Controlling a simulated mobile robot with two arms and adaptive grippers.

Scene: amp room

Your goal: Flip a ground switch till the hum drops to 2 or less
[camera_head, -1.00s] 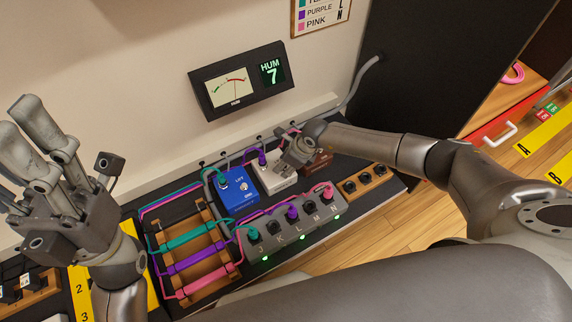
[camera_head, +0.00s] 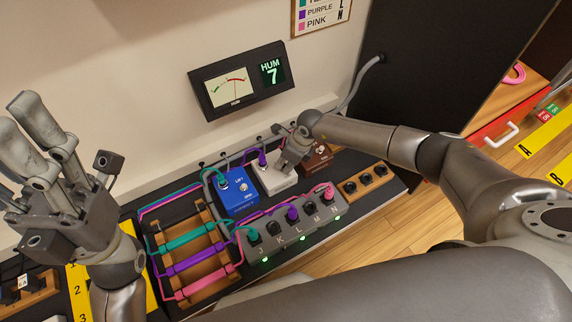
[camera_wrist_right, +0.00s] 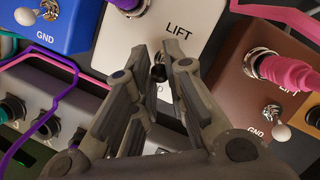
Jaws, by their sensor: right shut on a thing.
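The hum display (camera_head: 271,72) on the wall reads 7, with a needle meter (camera_head: 229,89) beside it. A blue pedal (camera_head: 236,203), a white pedal (camera_head: 282,187) and a brown pedal (camera_head: 319,161) stand in a row below. My right gripper (camera_head: 286,168) is over the white pedal. In the right wrist view its fingers (camera_wrist_right: 159,62) are shut on the white pedal's switch (camera_wrist_right: 158,73), mostly hidden between them. The blue pedal's GND switch (camera_wrist_right: 27,16) and the brown pedal's GND switch (camera_wrist_right: 273,115) are untouched. My left gripper (camera_head: 32,150) is open and empty at the left.
A grey box (camera_head: 262,252) with several jacks and green lights lies in front of the pedals. Teal, purple and pink cables cross a wooden rack (camera_head: 212,281) to its left. A wooden strip with black knobs (camera_head: 366,180) is at the right. A black cabinet (camera_head: 440,60) stands behind.

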